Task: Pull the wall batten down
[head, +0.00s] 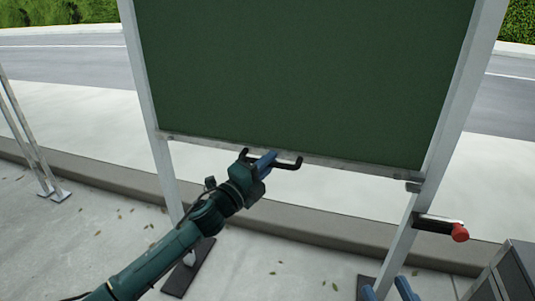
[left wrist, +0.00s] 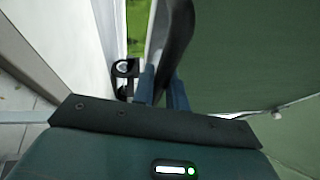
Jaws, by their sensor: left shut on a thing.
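The wall is a dark green panel (head: 310,70) between two grey posts, with a thin grey batten (head: 345,160) along its lower edge. A black handle (head: 291,165) sits at the middle of the batten. My left gripper (head: 264,162) is at the handle, its blue fingers shut on it. In the left wrist view the black handle (left wrist: 178,40) passes between the fingers (left wrist: 163,88), and the green panel (left wrist: 245,50) fills the right side. My right gripper (head: 387,290) shows only its two blue fingertips at the bottom edge, apart with nothing between them.
A lever with a red knob (head: 460,232) sticks out from the right post (head: 397,245). A dark grey box (head: 508,275) is at the lower right. Post feet stand on the pavement, and a metal stand (head: 35,150) is at far left. A kerb and road lie behind.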

